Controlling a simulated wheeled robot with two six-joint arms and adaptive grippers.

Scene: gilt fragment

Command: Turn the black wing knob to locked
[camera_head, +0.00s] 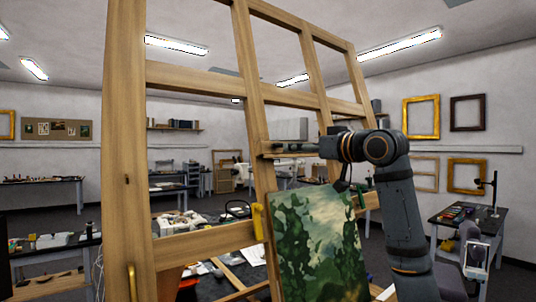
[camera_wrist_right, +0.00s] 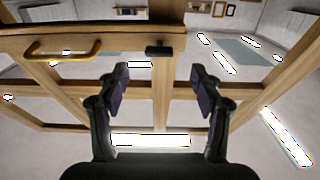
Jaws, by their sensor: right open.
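The black wing knob (camera_wrist_right: 158,51) shows in the right wrist view as a small dark bar against a wooden beam of the frame. It lies beyond my fingertips, roughly between them in the picture and apart from both. Whether it stands at locked cannot be read. My right gripper (camera_wrist_right: 160,80) is open and empty, its two dark fingers spread. In the head view my right gripper (camera_head: 290,147) reaches left to the wooden frame's middle; I cannot make out the knob there. My left gripper is not in view.
A tall wooden easel frame (camera_head: 126,150) fills the middle. A green painting (camera_head: 318,245) leans below my right arm. Yellow handles show on the frame, one in the wrist view (camera_wrist_right: 65,48). A cluttered dark table (camera_head: 200,262) stands behind; another table (camera_head: 468,222) is at right.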

